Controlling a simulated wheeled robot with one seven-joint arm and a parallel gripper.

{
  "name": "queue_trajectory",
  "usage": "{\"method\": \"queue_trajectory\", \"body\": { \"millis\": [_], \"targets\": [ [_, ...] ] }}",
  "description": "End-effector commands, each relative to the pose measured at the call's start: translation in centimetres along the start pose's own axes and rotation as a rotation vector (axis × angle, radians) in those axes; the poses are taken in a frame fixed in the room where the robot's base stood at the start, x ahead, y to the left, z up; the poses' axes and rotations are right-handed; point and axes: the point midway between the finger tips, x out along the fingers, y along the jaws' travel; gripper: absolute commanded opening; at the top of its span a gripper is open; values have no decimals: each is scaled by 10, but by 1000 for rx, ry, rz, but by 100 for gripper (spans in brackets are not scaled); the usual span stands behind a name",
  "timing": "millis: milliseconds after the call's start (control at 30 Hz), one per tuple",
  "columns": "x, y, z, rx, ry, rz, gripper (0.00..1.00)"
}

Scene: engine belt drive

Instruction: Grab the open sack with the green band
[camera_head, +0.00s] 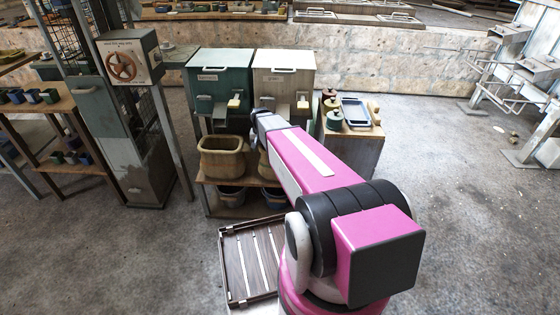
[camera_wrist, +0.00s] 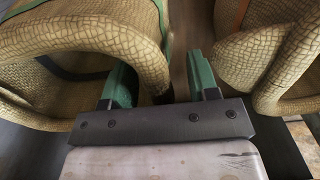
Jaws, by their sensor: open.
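Two open woven tan sacks show in the wrist view. The left sack (camera_wrist: 70,36) has a thick rolled rim, and thin green strips show at its upper left and upper right. The right sack (camera_wrist: 285,65) has an orange-red strip near its top. My gripper (camera_wrist: 158,68) is open, with green fingers. The right end of the left sack's rim lies between the fingers; the left finger appears to be at the sack's opening, the right finger in the gap between the sacks. In the head view, the left sack (camera_head: 221,160) stands on a shelf; my arm mostly hides the other.
A green bin (camera_head: 222,80) and a cream bin (camera_head: 285,82) stand above the sacks. Tubs (camera_head: 231,196) sit on the lower shelf. A cabinet with a tray (camera_head: 355,112) stands at right. A slatted pallet (camera_head: 250,262) lies in front.

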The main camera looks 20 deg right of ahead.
Motion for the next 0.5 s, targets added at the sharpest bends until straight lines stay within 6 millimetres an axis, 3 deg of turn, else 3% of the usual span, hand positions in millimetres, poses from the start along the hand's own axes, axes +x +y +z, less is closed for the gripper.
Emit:
{"method": "queue_trajectory", "body": {
  "millis": [200,367,500],
  "targets": [
    [1,0,0,0,0,0,51],
    [0,0,0,0,0,0,0],
    [0,0,0,0,0,0,0]
  ]
}}
